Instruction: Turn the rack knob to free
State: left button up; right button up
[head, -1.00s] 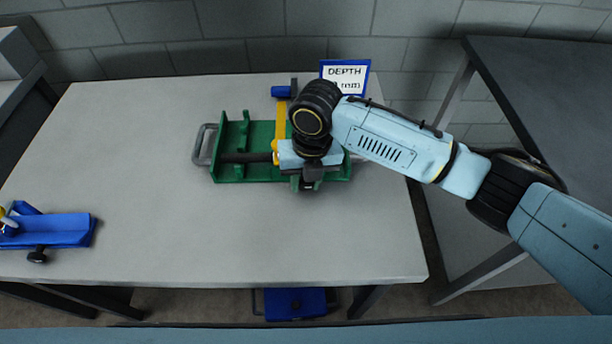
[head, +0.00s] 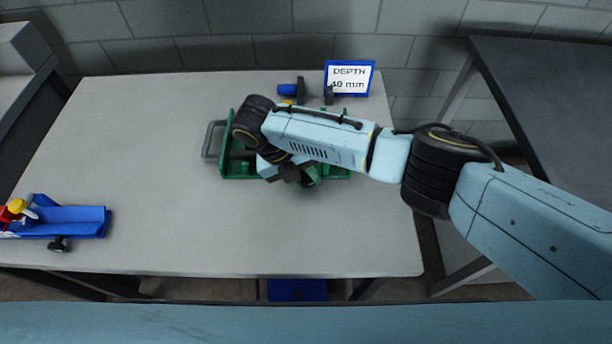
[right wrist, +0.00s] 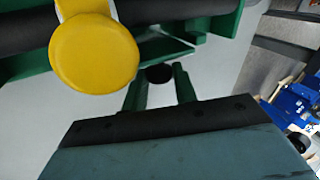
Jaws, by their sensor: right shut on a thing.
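The green rack (head: 240,170) stands on the grey table, with a grey handle at its left end. My arm hides much of its middle and right side. My right gripper (head: 308,184) is at the rack's front edge. In the right wrist view its two fingertips (right wrist: 160,82) are shut on a small black round knob (right wrist: 158,72), just beyond the gripper's dark body. A yellow bar with a round yellow end (right wrist: 94,55) crosses the rack's black rod (right wrist: 165,10), close to the upper left of the gripper. My left gripper is not in view.
A sign (head: 349,78) reading "DEPTH 40 mm" stands behind the rack. A blue cylinder with a dark block (head: 288,90) lies at the rack's back. The table's front middle is clear.

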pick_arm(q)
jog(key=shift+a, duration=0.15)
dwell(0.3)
pick_arm(e)
jog(key=o, duration=1)
jog(key=shift+c, duration=0.2)
jog(key=shift+a+r, duration=0.1)
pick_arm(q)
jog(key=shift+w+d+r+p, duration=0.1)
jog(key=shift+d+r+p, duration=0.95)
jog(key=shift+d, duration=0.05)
pick_arm(e)
jog(key=v, duration=1.3)
jog(key=shift+a, duration=0.2)
jog(key=shift+w, duration=0.1)
